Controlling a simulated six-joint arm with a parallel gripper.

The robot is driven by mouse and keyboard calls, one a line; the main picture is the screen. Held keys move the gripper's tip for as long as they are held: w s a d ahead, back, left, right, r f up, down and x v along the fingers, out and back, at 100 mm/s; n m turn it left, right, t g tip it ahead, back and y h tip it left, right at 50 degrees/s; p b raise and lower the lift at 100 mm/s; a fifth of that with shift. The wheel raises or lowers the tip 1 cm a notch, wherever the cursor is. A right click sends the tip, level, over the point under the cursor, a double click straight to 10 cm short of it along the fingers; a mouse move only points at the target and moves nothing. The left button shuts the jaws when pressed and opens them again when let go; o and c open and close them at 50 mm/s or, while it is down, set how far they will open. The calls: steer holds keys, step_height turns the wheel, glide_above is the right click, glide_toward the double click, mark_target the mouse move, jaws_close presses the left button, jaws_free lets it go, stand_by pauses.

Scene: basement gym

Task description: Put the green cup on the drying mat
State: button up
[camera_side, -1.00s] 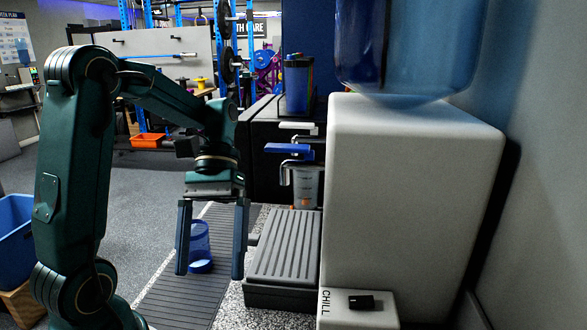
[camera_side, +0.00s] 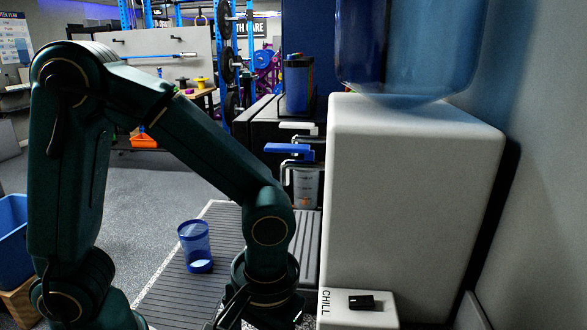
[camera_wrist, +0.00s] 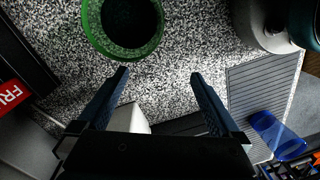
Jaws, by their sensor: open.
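The green cup (camera_wrist: 124,22) stands on the speckled counter at the top of the wrist view, its open rim facing the camera and its top cut by the frame edge. It does not show in the side view. My gripper (camera_wrist: 159,73) is open and empty, with its fingertips apart and just short of the cup in the picture. In the side view the gripper is mostly hidden at the bottom edge. The grey ribbed drying mat (camera_side: 180,292) lies left of my wrist in the side view and at right in the wrist view (camera_wrist: 250,88).
A clear blue cup (camera_side: 195,245) stands on the mat; it also shows in the wrist view (camera_wrist: 277,136). The white water dispenser (camera_side: 410,190) stands right of my arm, with a clear cup (camera_side: 306,188) under its taps. A red sign (camera_wrist: 12,97) is at left.

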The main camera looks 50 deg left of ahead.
steer(key=shift+m+t+h, duration=0.4)
steer(key=shift+m+t, duration=0.5)
steer(key=s+d, duration=0.2)
steer(key=d, duration=0.3)
steer(key=shift+s+d+f, duration=0.1)
steer(key=shift+s+f, duration=0.3)
steer(key=shift+s+d+r+m, duration=0.1)
steer(key=shift+s+r+m, duration=0.85)
steer(key=shift+m, duration=0.15)
steer(key=shift+w+f, duration=0.15)
steer(key=shift+f, duration=1.15)
steer(key=shift+w+f, duration=0.1)
steer(key=shift+f, duration=1.15)
jaws_close()
steer(key=shift+r, duration=0.1)
